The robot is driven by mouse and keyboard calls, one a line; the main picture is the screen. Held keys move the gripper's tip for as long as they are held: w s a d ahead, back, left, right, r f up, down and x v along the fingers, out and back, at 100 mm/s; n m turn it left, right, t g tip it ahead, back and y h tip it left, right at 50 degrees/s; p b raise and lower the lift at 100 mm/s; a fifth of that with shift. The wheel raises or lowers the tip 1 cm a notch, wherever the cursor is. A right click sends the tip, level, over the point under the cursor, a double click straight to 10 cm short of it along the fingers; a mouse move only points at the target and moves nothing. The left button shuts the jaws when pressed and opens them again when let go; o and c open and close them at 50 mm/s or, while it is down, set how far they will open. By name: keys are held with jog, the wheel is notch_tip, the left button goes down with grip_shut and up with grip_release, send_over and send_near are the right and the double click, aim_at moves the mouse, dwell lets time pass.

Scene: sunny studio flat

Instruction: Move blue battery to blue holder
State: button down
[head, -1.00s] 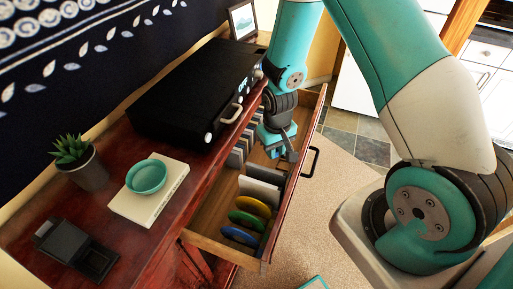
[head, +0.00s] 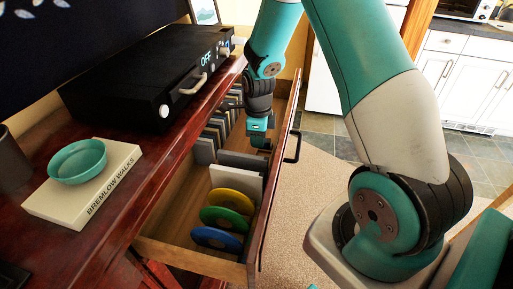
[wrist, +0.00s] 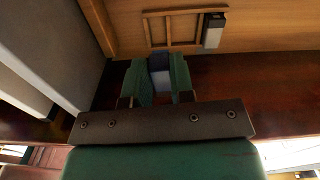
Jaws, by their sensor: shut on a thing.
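My gripper (head: 262,143) reaches down into the far part of the open drawer (head: 172,218). In the wrist view my gripper (wrist: 159,84) is shut on a small block with a dark blue end and a paler grey-blue face, which looks like the blue battery (wrist: 160,68). In the head view the block is hidden by the gripper and too small to tell. A small wooden frame with slots (wrist: 168,13) shows beyond the fingertips, with a grey and black block (wrist: 213,30) at its right end. I cannot make out a blue holder.
Grey and dark upright cases (head: 205,150) and a pale one (head: 236,180) stand in the drawer. Yellow (head: 229,199), green (head: 222,219) and blue (head: 216,240) discs stand nearer. A black box marked OFF (head: 150,80), a book (head: 118,172) and a teal bowl (head: 77,161) sit on top.

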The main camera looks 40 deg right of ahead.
jog(key=shift+a+m, duration=0.15)
jog(key=shift+m, duration=0.25)
jog(key=shift+a+r, duration=0.1)
jog(key=shift+r, duration=0.15)
jog(key=shift+f+b, duration=2)
jog(key=shift+f, duration=1.1)
jog(key=shift+f, duration=0.25)
jog(key=shift+f, duration=0.3)
jog(key=shift+f, duration=0.55)
dwell(2.7)
